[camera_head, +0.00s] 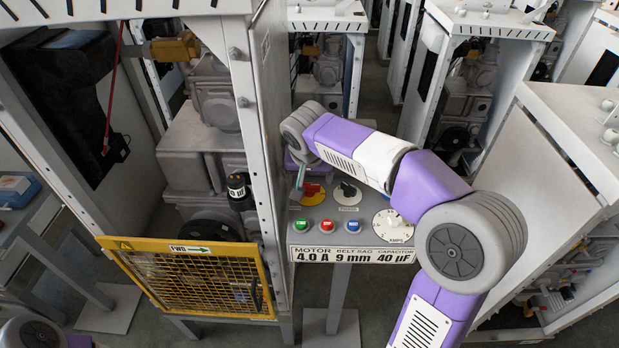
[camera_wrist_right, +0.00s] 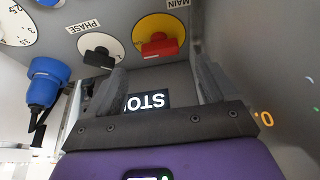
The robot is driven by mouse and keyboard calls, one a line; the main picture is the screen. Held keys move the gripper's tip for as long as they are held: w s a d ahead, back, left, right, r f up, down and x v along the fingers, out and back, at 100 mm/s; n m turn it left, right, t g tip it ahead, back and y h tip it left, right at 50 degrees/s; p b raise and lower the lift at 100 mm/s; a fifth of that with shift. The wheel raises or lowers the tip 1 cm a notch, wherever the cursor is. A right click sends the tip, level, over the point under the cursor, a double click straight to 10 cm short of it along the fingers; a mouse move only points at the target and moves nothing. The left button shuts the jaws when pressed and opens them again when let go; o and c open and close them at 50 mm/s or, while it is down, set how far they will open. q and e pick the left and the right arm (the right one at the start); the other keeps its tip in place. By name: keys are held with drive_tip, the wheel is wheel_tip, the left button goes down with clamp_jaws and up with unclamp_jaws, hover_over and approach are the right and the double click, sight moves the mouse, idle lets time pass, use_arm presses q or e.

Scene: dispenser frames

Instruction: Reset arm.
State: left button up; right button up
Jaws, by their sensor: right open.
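My right arm (camera_head: 345,150) reaches over the control panel (camera_head: 325,212) from the right. My right gripper (camera_head: 300,177) is at the panel's upper left, partly hidden by its wrist. In the right wrist view the right gripper (camera_wrist_right: 162,74) is open, with nothing between its fingers. The red main switch (camera_wrist_right: 160,46) on its yellow plate is just beyond the fingers; it also shows in the head view (camera_head: 312,193). The black phase selector (camera_wrist_right: 99,58) is beside it. A STOP label (camera_wrist_right: 154,101) shows between the fingers. My left gripper is out of view.
Left of the panel, an open cabinet holds grey machinery (camera_head: 212,90) behind a yellow mesh guard (camera_head: 195,275). Other cabinets (camera_head: 560,190) stand behind and right. A blue part (camera_wrist_right: 45,82) shows in the wrist view.

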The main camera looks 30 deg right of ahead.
drive_tip(key=shift+s+a+r, duration=0.2)
drive_tip(key=shift+s+r, duration=0.05)
drive_tip(key=shift+r, duration=0.4)
